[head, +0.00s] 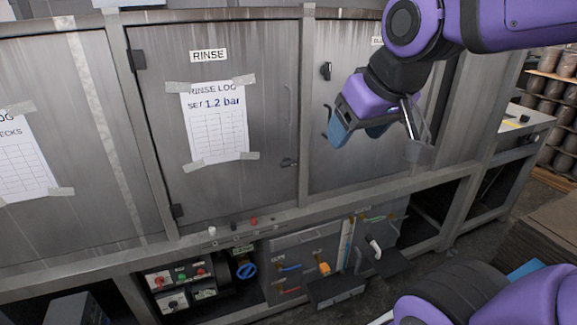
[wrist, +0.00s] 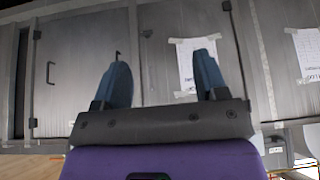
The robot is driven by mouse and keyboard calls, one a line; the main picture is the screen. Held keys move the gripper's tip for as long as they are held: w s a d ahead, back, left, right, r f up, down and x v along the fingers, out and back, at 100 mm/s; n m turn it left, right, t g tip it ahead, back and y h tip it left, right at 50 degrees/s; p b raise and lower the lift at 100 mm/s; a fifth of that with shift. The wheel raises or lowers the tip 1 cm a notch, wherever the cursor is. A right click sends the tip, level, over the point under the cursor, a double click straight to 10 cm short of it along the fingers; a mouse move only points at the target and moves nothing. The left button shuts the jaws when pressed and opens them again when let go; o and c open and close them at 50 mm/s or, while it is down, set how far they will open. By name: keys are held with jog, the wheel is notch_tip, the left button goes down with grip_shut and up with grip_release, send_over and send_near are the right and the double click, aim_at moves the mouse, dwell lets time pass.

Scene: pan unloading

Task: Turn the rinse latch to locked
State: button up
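The rinse latch (head: 288,163) is a small dark lever on the lower right edge of the grey door under the RINSE sign (head: 208,56). It looks roughly horizontal in the head view; its locked mark cannot be read. The wrist view is turned over, and a small dark fitting there (wrist: 147,33), between and beyond the fingers, appears to be this latch. My gripper (head: 358,134) is in front of the door to the right of the rinse door, right of and apart from the latch. Its two blue fingers are spread and empty in the wrist view (wrist: 163,72).
A taped log sheet (head: 215,122) hangs on the rinse door. The right-hand door carries a black knob (head: 327,70) and a handle close to my gripper. A ledge (head: 330,206) runs below the doors, with a control panel (head: 180,283) and valves beneath.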

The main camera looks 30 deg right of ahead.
aim_at(290, 165)
jog(key=shift+o, duration=0.3)
jog(key=w+d+f+t, duration=0.1)
jog(key=w+f, duration=0.1)
jog(key=w, duration=0.6)
jog(key=w+d+f+t, duration=0.1)
jog(key=w+f+t, duration=0.1)
jog(key=w, duration=0.7)
jog(key=shift+w+d+f, duration=0.25)
jog(key=shift+w+d, duration=0.05)
jog(key=w+d+f+t+h, duration=0.1)
jog(key=w+d+f+t, duration=0.2)
jog(key=w+f, duration=0.6)
jog(key=w+d+f+t, duration=0.3)
jog(key=w+f, duration=0.5)
jog(key=f, duration=0.1)
notch_tip(290, 165, down, 11)
jog(key=d+t, duration=0.2)
jog(key=t, duration=0.1)
jog(key=w, duration=1)
jog(key=shift+d, duration=0.3)
jog(key=shift+c, duration=0.2)
jog(key=c, duration=0.6)
